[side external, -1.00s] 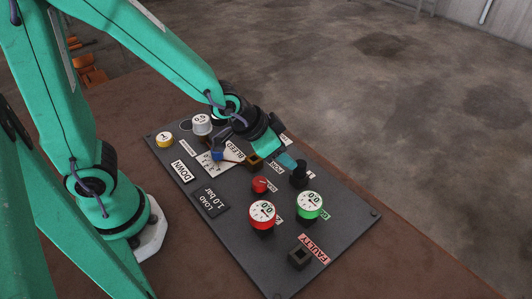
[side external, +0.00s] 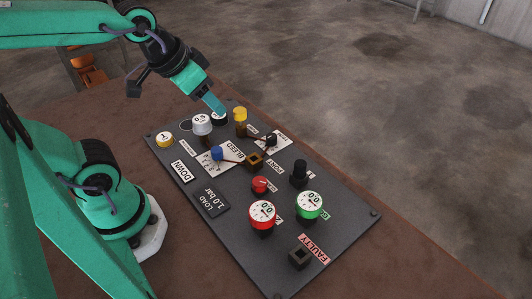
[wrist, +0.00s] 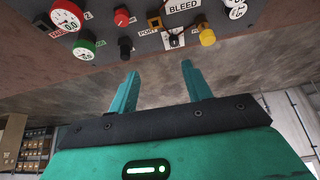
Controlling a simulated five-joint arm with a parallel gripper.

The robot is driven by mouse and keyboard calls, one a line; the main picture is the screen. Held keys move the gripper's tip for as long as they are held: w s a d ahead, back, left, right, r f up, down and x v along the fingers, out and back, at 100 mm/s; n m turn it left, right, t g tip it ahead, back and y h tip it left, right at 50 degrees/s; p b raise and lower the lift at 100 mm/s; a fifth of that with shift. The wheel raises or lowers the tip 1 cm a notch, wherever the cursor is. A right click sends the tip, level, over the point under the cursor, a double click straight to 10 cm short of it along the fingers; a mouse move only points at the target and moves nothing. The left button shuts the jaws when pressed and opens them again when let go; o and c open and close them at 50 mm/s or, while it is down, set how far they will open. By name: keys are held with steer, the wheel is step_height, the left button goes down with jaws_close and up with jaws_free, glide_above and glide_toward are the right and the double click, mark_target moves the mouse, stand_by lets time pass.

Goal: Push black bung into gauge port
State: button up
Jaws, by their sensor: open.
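What looks like the black bung (side external: 300,172) is a dark cylinder standing upright on the dark panel, right of the red knob; it also shows in the wrist view (wrist: 125,47). A square brass socket (side external: 255,160), beside a label that reads PORT in the wrist view (wrist: 154,22), looks like the gauge port. Its opening shows no bung in it. My gripper (side external: 216,104) is above the panel's far end, well away from bung and socket. In the wrist view my gripper (wrist: 161,82) has its fingers apart with nothing between them.
On the panel (side external: 232,224) stand a red gauge (side external: 262,214), a green gauge (side external: 309,205), a white gauge (side external: 201,123), a yellow knob (side external: 240,115) and a blue knob (side external: 217,152). A dark socket (side external: 300,257) sits by the FAULTY label. The brown tabletop (side external: 440,275) is clear at right.

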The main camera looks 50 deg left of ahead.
steer(key=shift+s+a+r, duration=0.25)
steer(key=shift+s, duration=0.3)
steer(key=shift+s+a+r, duration=0.2)
steer(key=shift+s+r, duration=0.05)
steer(key=shift+s, duration=0.3)
steer(key=shift+w, duration=0.1)
steer(key=m+t+h, duration=0.1)
steer(key=m+h, duration=0.1)
steer(key=m, duration=0.1)
glide_toward(296, 165)
steer(key=shift+x, duration=0.8)
steer(key=shift+f, duration=0.2)
steer(key=shift+x, duration=4.8)
steer(key=shift+w+r, duration=0.1)
steer(key=shift+w, duration=0.05)
